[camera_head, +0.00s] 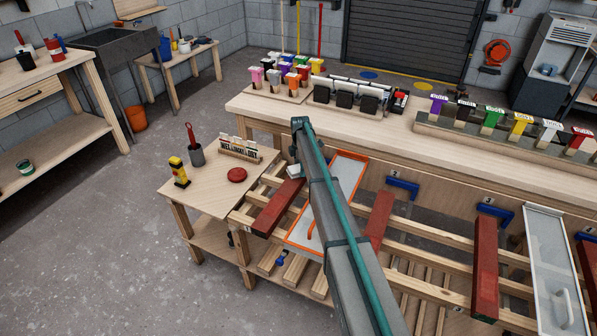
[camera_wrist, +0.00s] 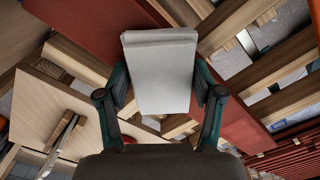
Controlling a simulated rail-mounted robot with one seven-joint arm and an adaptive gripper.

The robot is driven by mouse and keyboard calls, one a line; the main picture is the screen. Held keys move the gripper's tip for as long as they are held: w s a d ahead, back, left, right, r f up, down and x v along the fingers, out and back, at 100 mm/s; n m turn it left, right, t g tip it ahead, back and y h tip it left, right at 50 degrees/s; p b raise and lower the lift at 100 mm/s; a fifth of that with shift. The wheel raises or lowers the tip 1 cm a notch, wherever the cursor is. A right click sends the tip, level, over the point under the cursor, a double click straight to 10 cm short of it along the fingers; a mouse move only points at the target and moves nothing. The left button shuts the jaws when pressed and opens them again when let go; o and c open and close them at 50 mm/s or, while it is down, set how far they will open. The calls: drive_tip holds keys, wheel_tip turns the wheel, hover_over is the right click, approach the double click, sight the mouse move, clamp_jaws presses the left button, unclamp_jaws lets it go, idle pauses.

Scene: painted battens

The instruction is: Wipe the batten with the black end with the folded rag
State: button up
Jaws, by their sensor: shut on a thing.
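My gripper (camera_wrist: 160,98) is shut on the folded rag (camera_wrist: 158,65), a pale grey-white pad between its two fingers in the wrist view. A dark red batten (camera_wrist: 85,28) runs diagonally behind the rag there; I cannot tell whether they touch. In the head view my arm hides most of the gripper, near the upper end of the left red batten (camera_head: 275,212).
An orange-framed panel (camera_head: 347,163) lies partly behind my arm, and a white panel with a handle (camera_head: 548,250) lies at the right.

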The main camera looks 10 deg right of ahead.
drive_tip(key=shift+w+d, duration=0.5)
drive_tip(key=shift+w, duration=0.3)
drive_tip(key=shift+w+d+r, duration=0.15)
drive_tip(key=shift+w+d, duration=0.05)
wheel_tip(320, 180, up, 3)
drive_tip(key=shift+s+r+p, duration=0.15)
drive_tip(key=shift+r+p, duration=0.05)
drive_tip(key=shift+p, duration=0.4)
drive_tip(key=shift+r+p, duration=0.8)
drive_tip(key=shift+r, duration=1.45)
